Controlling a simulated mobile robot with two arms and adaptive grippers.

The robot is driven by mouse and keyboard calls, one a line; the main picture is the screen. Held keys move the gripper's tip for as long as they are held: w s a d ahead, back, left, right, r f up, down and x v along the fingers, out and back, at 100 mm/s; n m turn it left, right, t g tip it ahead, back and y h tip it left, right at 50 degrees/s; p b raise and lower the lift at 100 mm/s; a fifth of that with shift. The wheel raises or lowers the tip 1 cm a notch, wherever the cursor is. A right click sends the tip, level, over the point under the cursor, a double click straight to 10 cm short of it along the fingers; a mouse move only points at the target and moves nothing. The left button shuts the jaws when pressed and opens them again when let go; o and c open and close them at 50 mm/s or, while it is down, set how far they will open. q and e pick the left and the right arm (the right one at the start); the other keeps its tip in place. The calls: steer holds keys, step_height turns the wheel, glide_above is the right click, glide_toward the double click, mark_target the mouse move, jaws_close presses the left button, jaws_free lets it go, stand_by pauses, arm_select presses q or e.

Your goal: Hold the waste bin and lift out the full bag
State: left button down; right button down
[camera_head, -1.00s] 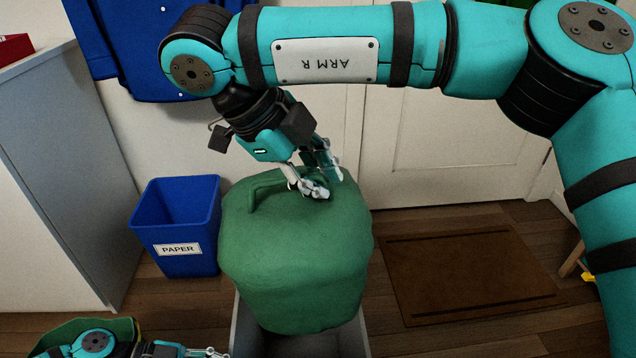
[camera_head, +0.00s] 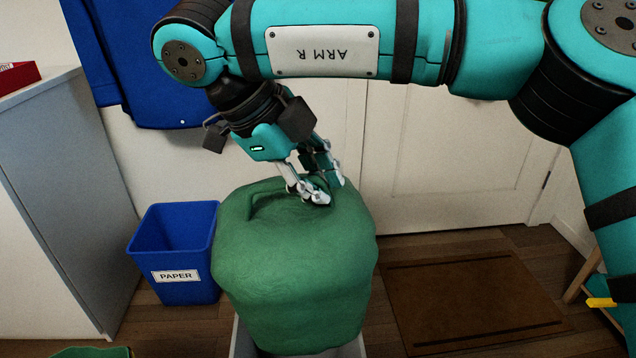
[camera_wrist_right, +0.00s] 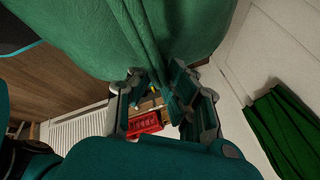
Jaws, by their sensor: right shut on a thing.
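The full green bag (camera_head: 295,265) hangs bulging from my right gripper (camera_head: 322,192) in the head view. Its lower part is at the mouth of the grey waste bin (camera_head: 240,343), of which only a little rim and wall shows at the bottom edge. My right gripper is shut on the gathered top of the bag. In the right wrist view, the folds of the bag (camera_wrist_right: 90,25) run down between the fingers (camera_wrist_right: 168,105). Most of the bin is hidden by the bag or out of frame. My left gripper is out of view.
A blue paper bin (camera_head: 178,245) stands close to the left of the bag. A grey cabinet (camera_head: 60,200) stands further left. A brown mat (camera_head: 470,300) lies on the floor at right, before a white door (camera_head: 450,160). A stool-like wooden thing (camera_head: 580,280) is at far right.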

steer(key=shift+r, duration=0.1)
step_height(320, 180, up, 7)
steer(key=p, duration=0.7)
steer(key=shift+r, duration=0.15)
steer(key=shift+w, duration=0.1)
